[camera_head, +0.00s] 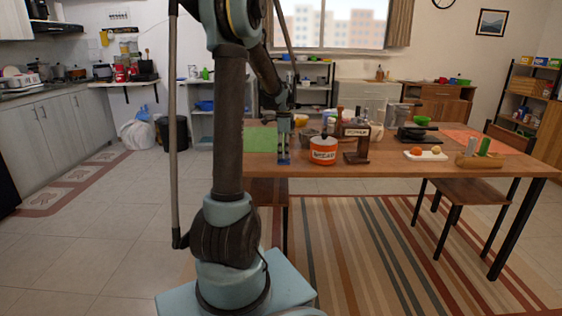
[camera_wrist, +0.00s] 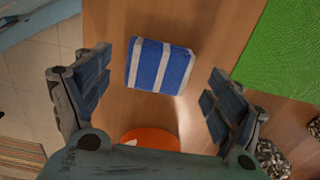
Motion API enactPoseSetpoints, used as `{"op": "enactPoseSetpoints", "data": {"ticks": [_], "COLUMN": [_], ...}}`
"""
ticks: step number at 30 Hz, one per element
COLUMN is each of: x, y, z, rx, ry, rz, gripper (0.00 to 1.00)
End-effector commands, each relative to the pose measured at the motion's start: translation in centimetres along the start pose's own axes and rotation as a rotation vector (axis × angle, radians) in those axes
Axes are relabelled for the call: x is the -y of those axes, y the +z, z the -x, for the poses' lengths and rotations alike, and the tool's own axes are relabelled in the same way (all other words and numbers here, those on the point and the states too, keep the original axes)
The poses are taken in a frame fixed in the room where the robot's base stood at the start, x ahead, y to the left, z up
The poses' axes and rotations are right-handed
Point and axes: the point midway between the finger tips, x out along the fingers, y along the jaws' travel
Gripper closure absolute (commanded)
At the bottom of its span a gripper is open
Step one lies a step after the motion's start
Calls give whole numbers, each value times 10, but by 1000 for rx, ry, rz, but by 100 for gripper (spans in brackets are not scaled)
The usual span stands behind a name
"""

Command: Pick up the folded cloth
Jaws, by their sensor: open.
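The folded cloth (camera_wrist: 160,65) is blue with white stripes and lies flat on the wooden table, near its edge in the wrist view. My gripper (camera_wrist: 160,76) is open above it, with one finger on each side of the cloth and nothing between them but the view down to it. In the head view my gripper (camera_head: 284,140) hangs over the table's left end. A small blue patch shows below it there, and I cannot tell whether it is cloth or finger.
An orange canister (camera_head: 323,150) stands close by; its orange top (camera_wrist: 150,138) shows below the cloth in the wrist view. A green mat (camera_wrist: 285,50) lies to the right. A dark wooden stand (camera_head: 356,145) and a white tray (camera_head: 425,155) are farther right.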

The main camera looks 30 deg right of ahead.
Motion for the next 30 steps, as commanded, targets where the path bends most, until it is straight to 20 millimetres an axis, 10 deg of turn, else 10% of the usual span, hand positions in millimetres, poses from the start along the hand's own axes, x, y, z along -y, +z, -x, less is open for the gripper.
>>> {"op": "enactPoseSetpoints", "data": {"ticks": [14,20,30], "x": [0,0,0], "y": [0,0,0], "z": [-23,-23,-22], "rx": [0,0,0], "ry": [0,0,0], "rz": [0,0,0], "gripper": [14,55,58]}}
